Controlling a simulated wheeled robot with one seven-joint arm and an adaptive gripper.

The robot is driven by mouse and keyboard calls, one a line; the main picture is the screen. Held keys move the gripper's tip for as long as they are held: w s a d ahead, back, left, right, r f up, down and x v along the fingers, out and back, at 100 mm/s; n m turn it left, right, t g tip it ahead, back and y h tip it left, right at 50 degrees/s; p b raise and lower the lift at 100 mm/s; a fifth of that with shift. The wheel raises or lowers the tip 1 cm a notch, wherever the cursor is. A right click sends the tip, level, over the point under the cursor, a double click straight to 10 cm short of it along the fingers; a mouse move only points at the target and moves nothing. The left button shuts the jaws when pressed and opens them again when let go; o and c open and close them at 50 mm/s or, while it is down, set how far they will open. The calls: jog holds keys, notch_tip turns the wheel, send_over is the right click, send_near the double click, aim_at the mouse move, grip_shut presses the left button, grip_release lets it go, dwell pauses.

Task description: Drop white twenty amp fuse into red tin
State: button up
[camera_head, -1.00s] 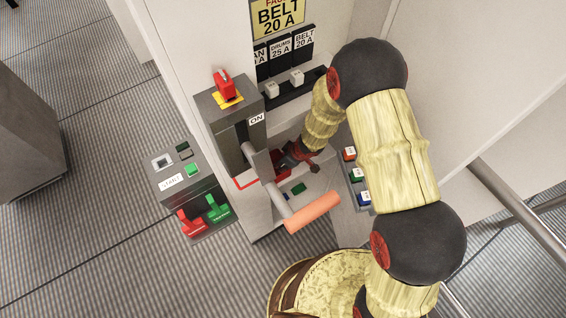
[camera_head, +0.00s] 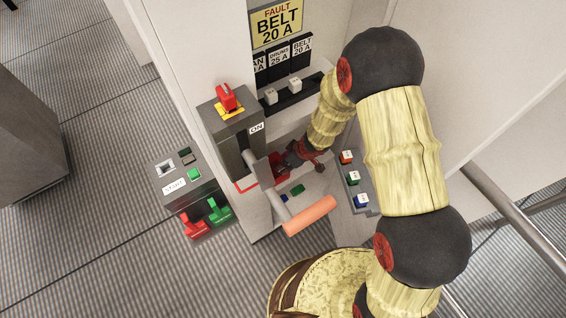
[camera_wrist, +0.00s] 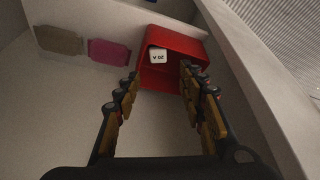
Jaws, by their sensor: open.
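The white twenty amp fuse (camera_wrist: 158,55), its "20 A" label upside down, lies inside the red tin (camera_wrist: 190,44) in the wrist view. My gripper (camera_wrist: 157,82) is open, with its fingers apart in front of the tin and nothing between them. The fuse is clear of both fingers. In the head view the red tin (camera_head: 281,165) is partly hidden behind the lever, and my gripper (camera_head: 297,157) is beside it; the fuse inside cannot be seen there.
A lever with an orange handle (camera_head: 311,215) stands in front of the cabinet recess. Two white fuses (camera_head: 283,91) sit in the black holder under the fault sign (camera_head: 277,23). A rack (camera_head: 354,180) holds red, green and blue pieces on the right. A start box (camera_head: 188,186) stands left.

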jog(key=p+v, duration=0.3)
jog(key=v, duration=0.4)
jog(key=shift+r, duration=0.2)
